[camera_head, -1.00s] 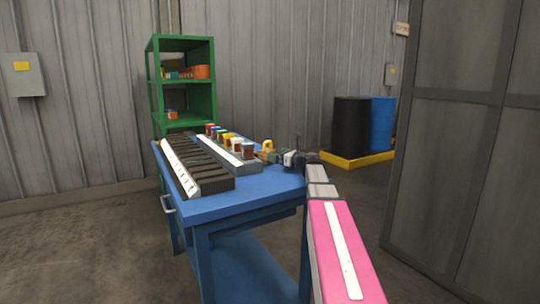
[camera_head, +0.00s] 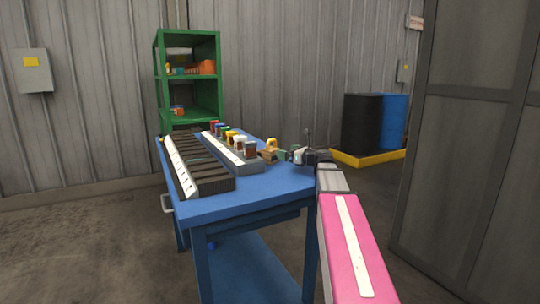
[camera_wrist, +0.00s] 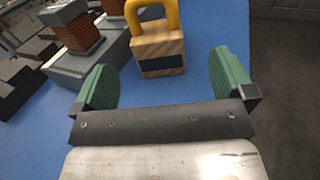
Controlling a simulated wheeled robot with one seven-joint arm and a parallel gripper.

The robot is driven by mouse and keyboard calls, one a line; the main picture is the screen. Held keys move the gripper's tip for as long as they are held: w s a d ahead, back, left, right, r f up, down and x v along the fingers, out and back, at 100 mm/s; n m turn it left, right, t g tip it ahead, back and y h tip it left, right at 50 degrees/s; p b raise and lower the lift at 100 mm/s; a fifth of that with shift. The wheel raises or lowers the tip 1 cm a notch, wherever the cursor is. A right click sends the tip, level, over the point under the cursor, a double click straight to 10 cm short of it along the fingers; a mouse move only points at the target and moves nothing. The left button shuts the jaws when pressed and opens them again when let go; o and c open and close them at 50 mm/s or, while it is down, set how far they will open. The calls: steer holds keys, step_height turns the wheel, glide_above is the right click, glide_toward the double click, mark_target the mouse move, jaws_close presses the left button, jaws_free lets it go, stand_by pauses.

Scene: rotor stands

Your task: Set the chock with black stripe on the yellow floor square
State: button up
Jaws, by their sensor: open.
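The chock is a wooden block (camera_wrist: 159,55) with a black stripe across its front face and a yellow loop handle on top. It stands upright on the blue table, and it also shows near the table's right edge in the head view (camera_head: 269,155). My gripper (camera_wrist: 165,82) is open and empty, its green fingers spread apart. The chock is just beyond the fingertips, roughly centred between them, with a gap to each finger. In the head view my gripper (camera_head: 288,155) is at the right of the chock. I cannot make out a yellow square on the floor.
A grey rack (camera_head: 245,163) with several coloured pieces stands left of the chock on the blue table (camera_head: 260,195), with a dark slotted rack (camera_head: 205,184) beyond. A green shelf (camera_head: 158,90) is behind. Barrels stand on a yellow pallet (camera_head: 362,160); a grey cabinet (camera_head: 462,160) is right.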

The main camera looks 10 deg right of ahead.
steer(key=x, duration=0.4)
steer(key=shift+w+a, duration=0.25)
steer(key=shift+s+a+x, duration=0.1)
steer(key=shift+a+x, duration=0.05)
steer(key=shift+x, duration=1.3)
steer(key=shift+s+a+x, duration=0.1)
steer(key=shift+s+x, duration=0.05)
steer(key=shift+x, duration=1.25)
steer(key=shift+f, duration=0.15)
steer(key=c, duration=1.2)
step_height(320, 180, up, 17)
steer(key=m+t+h, duration=0.3)
steer(key=m+h, duration=0.1)
steer(key=h, duration=0.1)
glide_above(280, 164)
steer(key=w+a, duration=0.2)
steer(key=f, duration=0.7)
steer(key=shift+s+d+f, duration=0.1)
steer(key=shift+d+f, duration=0.05)
steer(key=shift+d, duration=0.1)
steer(key=s+d+f+m+t+h, duration=0.1)
steer(key=s+d+f+m+h, duration=0.2)
steer(key=h, duration=0.3)
steer(key=shift+s+d+f+m+h, duration=0.3)
steer(key=shift+s+f+m, duration=0.2)
steer(key=shift+s+f, duration=0.3)
